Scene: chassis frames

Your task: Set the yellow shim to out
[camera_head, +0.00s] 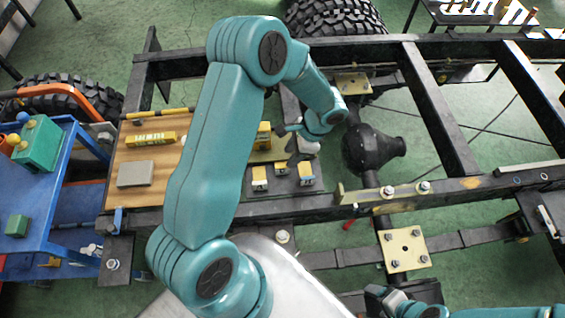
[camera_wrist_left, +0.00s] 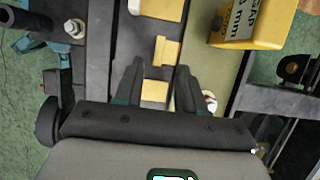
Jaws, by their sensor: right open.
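Several small yellow blocks with pale faces, one at the left (camera_head: 260,179) and one at the right (camera_head: 306,174), stand on a dark plate beside my left arm. I cannot tell which is the yellow shim. In the left wrist view, a stepped yellow piece (camera_wrist_left: 167,52) lies just beyond my left gripper (camera_wrist_left: 160,68). Its two dark fingers are apart, and another yellow surface (camera_wrist_left: 154,91) shows between them; no grip is visible. In the head view my left arm partly hides this area. My right gripper (camera_head: 388,298) is low at the bottom edge, away from the blocks.
A wooden board (camera_head: 120,190) holds a labelled yellow bar (camera_head: 152,139) and a grey block (camera_head: 136,173). A larger lettered yellow block (camera_wrist_left: 248,20) stands right of my left fingers. Dark chassis rails (camera_head: 435,110) surround the area. A blue cart (camera_head: 60,185) stands at left.

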